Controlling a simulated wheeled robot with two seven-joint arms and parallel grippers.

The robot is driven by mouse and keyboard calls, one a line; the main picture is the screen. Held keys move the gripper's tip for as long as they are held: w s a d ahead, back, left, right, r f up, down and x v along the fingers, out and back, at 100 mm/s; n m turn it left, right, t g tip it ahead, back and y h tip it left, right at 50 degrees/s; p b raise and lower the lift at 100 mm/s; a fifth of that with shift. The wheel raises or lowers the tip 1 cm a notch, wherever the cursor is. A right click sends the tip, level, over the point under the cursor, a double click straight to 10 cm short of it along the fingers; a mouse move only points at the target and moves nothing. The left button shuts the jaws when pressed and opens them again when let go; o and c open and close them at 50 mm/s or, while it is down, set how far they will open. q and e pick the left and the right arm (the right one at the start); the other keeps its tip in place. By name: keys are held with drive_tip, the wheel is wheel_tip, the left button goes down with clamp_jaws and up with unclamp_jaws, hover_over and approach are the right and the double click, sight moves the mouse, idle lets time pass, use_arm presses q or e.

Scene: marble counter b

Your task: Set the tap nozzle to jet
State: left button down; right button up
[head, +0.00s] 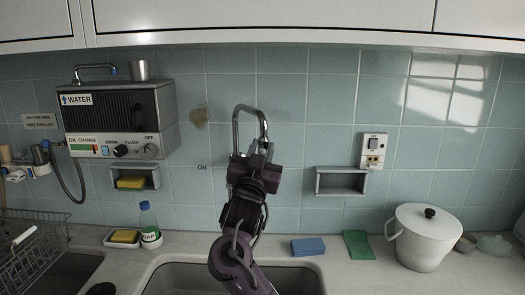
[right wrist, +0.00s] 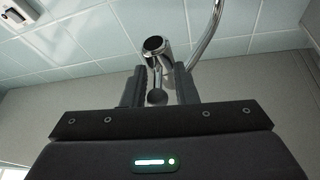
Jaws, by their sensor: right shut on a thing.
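The chrome tap (head: 248,108) arches up above the sink, and its spout end is hidden behind my right gripper (head: 260,150). In the right wrist view the tap nozzle (right wrist: 154,47) is a chrome cylinder with a dark round end. A small rounded part hangs below it between the fingers. My right gripper (right wrist: 158,85) is shut on this part of the nozzle, from below. The nozzle's setting cannot be read. My left gripper is not in view.
The sink (head: 180,280) lies below my right arm. A blue sponge (head: 308,246), a green cloth (head: 359,244) and a white pot (head: 421,236) stand to the right. A soap bottle (head: 149,222) and a dish rack (head: 32,245) are to the left. A water heater (head: 118,115) hangs on the wall.

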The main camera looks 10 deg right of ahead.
drive_tip(key=shift+r, duration=0.1)
drive_tip(key=o, duration=0.8)
drive_tip(key=b+v, duration=0.2)
drive_tip(key=v, duration=0.5)
drive_tip(key=shift+s+a, duration=0.2)
drive_tip(key=shift+s, duration=0.15)
